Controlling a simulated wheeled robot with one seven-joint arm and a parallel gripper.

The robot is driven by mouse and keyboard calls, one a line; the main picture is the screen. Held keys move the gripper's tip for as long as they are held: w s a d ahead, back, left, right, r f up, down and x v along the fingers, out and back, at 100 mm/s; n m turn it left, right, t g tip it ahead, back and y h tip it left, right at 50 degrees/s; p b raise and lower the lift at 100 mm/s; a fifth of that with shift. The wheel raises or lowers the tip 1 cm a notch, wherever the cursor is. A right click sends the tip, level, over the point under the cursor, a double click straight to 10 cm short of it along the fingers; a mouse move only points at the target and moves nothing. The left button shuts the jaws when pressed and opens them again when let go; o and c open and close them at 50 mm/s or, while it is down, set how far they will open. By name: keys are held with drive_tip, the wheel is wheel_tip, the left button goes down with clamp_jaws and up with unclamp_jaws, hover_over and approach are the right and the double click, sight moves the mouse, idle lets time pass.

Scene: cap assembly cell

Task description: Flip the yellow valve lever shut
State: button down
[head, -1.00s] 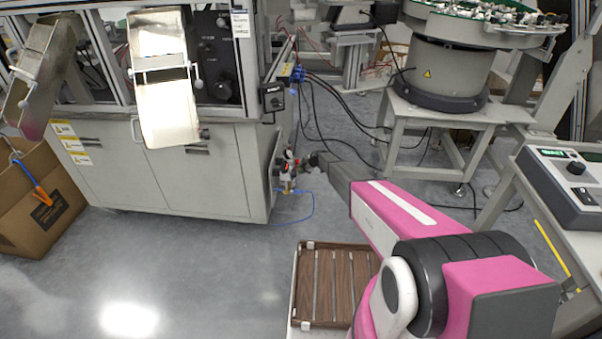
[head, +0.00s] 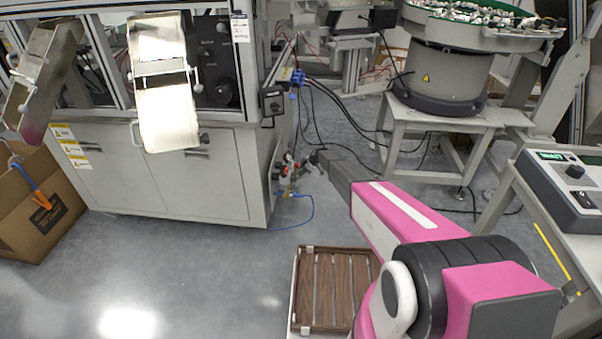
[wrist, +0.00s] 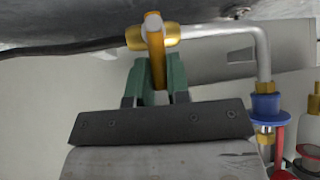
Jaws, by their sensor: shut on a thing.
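The yellow valve lever (wrist: 155,45) stands upright in the middle of the wrist view, its pale rounded end at the top. It crosses in front of a brass fitting (wrist: 134,40) on a grey pipe. My gripper (wrist: 158,82) has its green fingers closed on either side of the lever's lower part. In the head view my gripper (head: 312,160) is small, beside the fittings (head: 287,172) at the cabinet's right side. The lever cannot be made out clearly there.
A bent grey pipe (wrist: 263,55) runs down to a blue collar (wrist: 265,105), with red-rimmed parts to its right. A grey cabinet (head: 180,180) stands left of my gripper. Black cables cross the floor behind.

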drive_tip(key=c, duration=1.1)
unclamp_jaws()
drive_tip(key=v, duration=1)
drive_tip(key=shift+d+r, duration=0.25)
drive_tip(key=shift+d, duration=0.05)
